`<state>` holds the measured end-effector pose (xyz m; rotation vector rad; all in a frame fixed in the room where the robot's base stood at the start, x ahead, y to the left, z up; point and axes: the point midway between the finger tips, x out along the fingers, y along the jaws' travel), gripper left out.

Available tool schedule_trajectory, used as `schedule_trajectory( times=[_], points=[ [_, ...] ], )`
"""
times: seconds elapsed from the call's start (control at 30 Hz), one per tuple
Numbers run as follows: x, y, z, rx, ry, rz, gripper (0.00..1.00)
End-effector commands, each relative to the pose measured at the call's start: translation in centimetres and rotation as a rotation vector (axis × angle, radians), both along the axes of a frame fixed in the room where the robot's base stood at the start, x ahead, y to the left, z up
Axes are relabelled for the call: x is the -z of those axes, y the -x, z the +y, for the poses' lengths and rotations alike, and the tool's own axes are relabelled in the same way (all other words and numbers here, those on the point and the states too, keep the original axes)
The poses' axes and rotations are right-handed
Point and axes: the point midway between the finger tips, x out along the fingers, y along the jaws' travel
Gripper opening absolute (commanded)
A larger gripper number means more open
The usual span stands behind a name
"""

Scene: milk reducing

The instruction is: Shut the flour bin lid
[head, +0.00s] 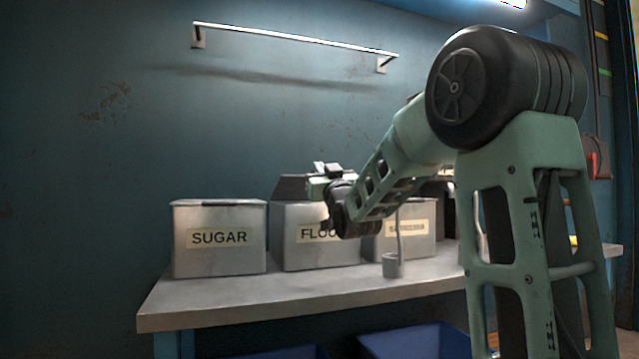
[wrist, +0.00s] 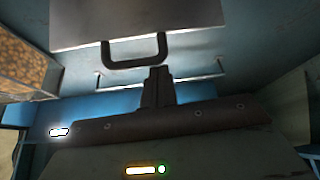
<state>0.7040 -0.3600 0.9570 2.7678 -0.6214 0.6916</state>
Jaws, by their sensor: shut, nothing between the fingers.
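The flour bin (head: 290,255) stands in the middle of a row of grey metal bins, its label partly hidden by my arm. Its lid (head: 289,188) looks raised, a dark tilted panel at the back of the bin, partly hidden by my gripper. My gripper (head: 325,168) is above the bin's right part, in front of the lid. In the wrist view, my gripper (wrist: 157,75) is shut and empty. Just beyond its fingertips is a black handle (wrist: 135,64) on a grey panel (wrist: 130,20), apparently the lid. I cannot tell whether they touch.
The sugar bin (head: 218,240) stands closed to the left. Another labelled bin (head: 408,249) and a small grey cup (head: 392,266) stand to the right on the table (head: 230,297). A wall rail (head: 300,40) is above. The wrist view shows brown granular contents (wrist: 22,58) at left.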

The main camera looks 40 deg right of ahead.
Motion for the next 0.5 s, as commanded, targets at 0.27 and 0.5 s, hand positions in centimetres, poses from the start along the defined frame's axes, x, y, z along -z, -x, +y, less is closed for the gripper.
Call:
schedule_trajectory(
  times=[0.27, 0.5],
  points=[
    [4.5, 0.7, 0.4, -0.001, 0.031, -0.064, 0.00],
    [6.9, 0.9, 0.5, -0.001, 0.030, -0.062, 0.00]
  ],
)
